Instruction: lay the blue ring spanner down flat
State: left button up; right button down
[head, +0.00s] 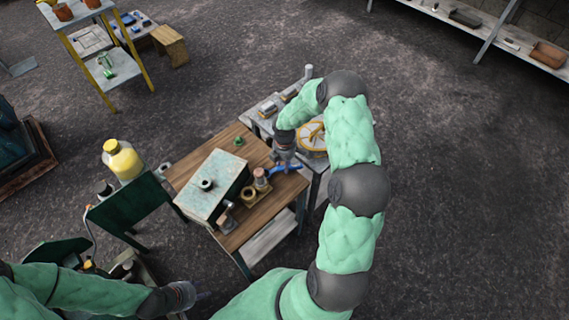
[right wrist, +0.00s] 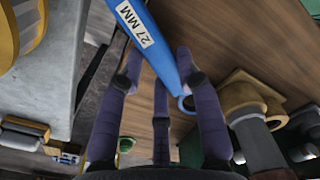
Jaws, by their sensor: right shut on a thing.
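The blue ring spanner (head: 291,168) shows at the right side of the wooden table top (head: 178,174), just below my right gripper (head: 284,160). In the right wrist view the spanner (right wrist: 160,43) carries a white "27 MM" label and runs between the fingers of my right gripper (right wrist: 157,68), which is shut on it. One ring end points to the table top; the other end is out of that view. I cannot tell whether the spanner touches the table. My left gripper (head: 190,296) is low in the head view, away from the table; its fingers are unclear.
A grey-green box (head: 215,186) stands on the table, with a brass fitting (head: 249,194) close to the spanner. A grey side bench with a yellow round part (head: 312,138) adjoins at the back right. A yellow bottle (head: 122,160) stands to the left.

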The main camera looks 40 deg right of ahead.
jog(key=c, duration=0.8)
grip_release()
notch_tip(320, 180, up, 12)
dwell(0.6)
